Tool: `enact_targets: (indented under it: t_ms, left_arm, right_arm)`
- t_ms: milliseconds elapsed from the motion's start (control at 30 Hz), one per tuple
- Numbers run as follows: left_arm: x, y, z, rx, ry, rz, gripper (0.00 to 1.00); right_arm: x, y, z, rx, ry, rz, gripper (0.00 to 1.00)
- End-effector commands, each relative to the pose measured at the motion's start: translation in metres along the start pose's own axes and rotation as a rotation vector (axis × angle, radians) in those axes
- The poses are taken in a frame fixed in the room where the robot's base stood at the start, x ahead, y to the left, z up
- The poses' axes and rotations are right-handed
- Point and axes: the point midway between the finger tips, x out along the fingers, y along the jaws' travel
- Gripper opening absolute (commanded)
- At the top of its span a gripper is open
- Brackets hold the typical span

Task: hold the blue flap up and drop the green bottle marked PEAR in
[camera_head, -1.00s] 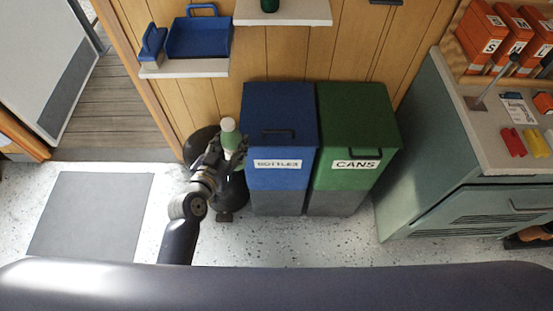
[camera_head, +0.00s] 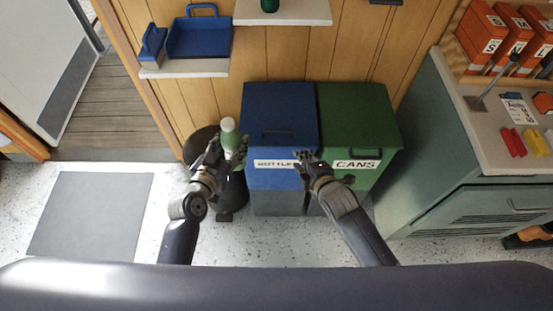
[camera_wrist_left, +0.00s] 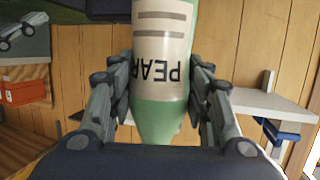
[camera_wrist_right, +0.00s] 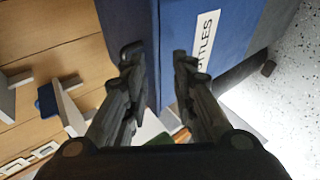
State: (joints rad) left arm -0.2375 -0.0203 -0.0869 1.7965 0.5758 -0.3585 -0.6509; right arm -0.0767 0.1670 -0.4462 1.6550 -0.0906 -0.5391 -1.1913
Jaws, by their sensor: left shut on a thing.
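The green bottle marked PEAR (camera_wrist_left: 160,65) stands in my left gripper (camera_head: 230,148), which is shut around it. In the head view the bottle's white cap (camera_head: 228,125) points up, left of the blue bin (camera_head: 270,179). The blue flap (camera_head: 281,103) on top of this bin lies down, with a dark handle (camera_head: 279,132) near its front. The bin's front label reads BOTTLES. My right gripper (camera_head: 305,157) is in front of the bin by the label's right end. In the right wrist view the gripper (camera_wrist_right: 159,60) has its fingers apart, with nothing held.
A green bin (camera_head: 350,176) marked CANS stands against the blue bin's right side. A grey-green cabinet (camera_head: 440,185) stands further right. Wall shelves (camera_head: 190,68) hang above the bins, one carrying a blue tray (camera_head: 199,40). Open floor with a grey mat (camera_head: 90,215) lies to the left.

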Motion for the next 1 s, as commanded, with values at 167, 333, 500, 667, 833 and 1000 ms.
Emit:
enact_targets:
  t_ms: [167,333,500,667,833,1000]
  left_arm:
    - [0.000,0.000,0.000,0.000,0.000,0.000,0.26]
    - [0.000,0.000,0.000,0.000,0.000,0.000,0.26]
    - [0.000,0.000,0.000,0.000,0.000,0.000,0.26]
    - [0.000,0.000,0.000,0.000,0.000,0.000,0.26]
    - [0.000,0.000,0.000,0.000,0.000,0.000,0.26]
    - [0.000,0.000,0.000,0.000,0.000,0.000,0.26]
  right_arm:
    - [-0.011,0.040,-0.014,-0.111,0.021,0.065,0.25]
    - [-0.013,0.051,-0.018,-0.144,0.025,0.082,0.25]
    - [-0.004,0.052,-0.018,-0.145,0.025,0.083,0.25]
    - [0.009,0.052,-0.019,-0.142,0.025,0.082,0.25]
    - [0.023,0.053,-0.019,-0.142,0.025,0.082,0.25]
    - [0.036,0.054,-0.019,-0.141,0.025,0.082,0.25]
